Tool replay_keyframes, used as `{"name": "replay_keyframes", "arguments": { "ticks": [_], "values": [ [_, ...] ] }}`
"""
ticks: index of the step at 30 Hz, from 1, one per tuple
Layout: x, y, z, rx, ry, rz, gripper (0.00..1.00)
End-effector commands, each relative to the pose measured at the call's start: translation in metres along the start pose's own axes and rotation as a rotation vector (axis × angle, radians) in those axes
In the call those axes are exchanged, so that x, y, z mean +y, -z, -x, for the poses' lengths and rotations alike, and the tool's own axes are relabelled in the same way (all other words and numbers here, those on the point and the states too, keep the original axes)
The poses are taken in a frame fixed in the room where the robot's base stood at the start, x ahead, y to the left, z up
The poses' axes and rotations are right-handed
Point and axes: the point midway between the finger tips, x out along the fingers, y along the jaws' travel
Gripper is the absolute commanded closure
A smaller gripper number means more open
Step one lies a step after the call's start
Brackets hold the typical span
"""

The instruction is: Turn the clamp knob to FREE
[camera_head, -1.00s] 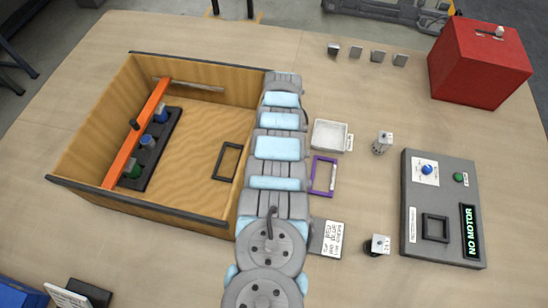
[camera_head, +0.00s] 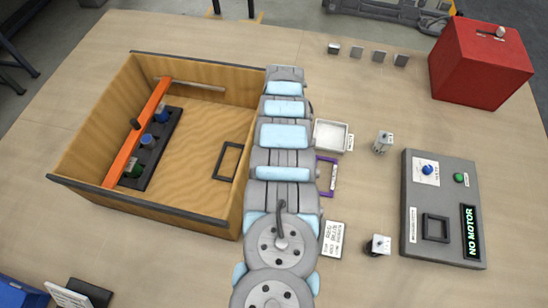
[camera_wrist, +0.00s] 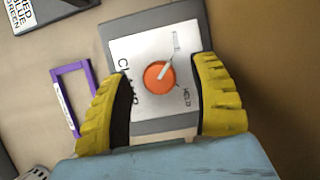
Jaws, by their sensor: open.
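The clamp knob (camera_wrist: 159,77) is an orange disc with a pale pointer bar, on a white plate marked CLAMP (camera_wrist: 145,60) in the wrist view. The pointer slants to the upper right, toward a small label (camera_wrist: 176,40) too blurred to read. HELD (camera_wrist: 187,97) is printed at the lower right. My gripper (camera_wrist: 165,95) is open. Its two yellow fingers stand left and right of the knob, with a gap on each side. In the head view my arm hides the knob and the gripper.
A wooden box (camera_head: 75,140) with an orange bar (camera_head: 135,135) stands left of my arm. A purple frame (camera_head: 333,177), a white tray (camera_head: 331,135) and a grey NO MOTOR panel (camera_head: 440,160) lie to the right. A red box (camera_head: 480,70) stands at the back right.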

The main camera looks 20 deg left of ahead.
Motion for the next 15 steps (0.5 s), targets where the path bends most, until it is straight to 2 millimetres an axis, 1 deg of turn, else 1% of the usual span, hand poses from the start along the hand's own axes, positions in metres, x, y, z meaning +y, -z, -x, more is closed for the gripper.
{"name": "replay_keyframes", "arguments": {
  "ticks": [4,6,11,15],
  "values": [
    [0.004,-0.006,0.008,-0.004,-0.005,-0.003,0.38],
    [0.002,-0.007,0.015,-0.002,-0.005,0.000,0.38],
    [0.002,-0.013,0.025,-0.004,-0.006,0.000,0.38],
    [0.002,-0.016,0.039,0.001,-0.005,-0.001,0.38]
  ]
}}
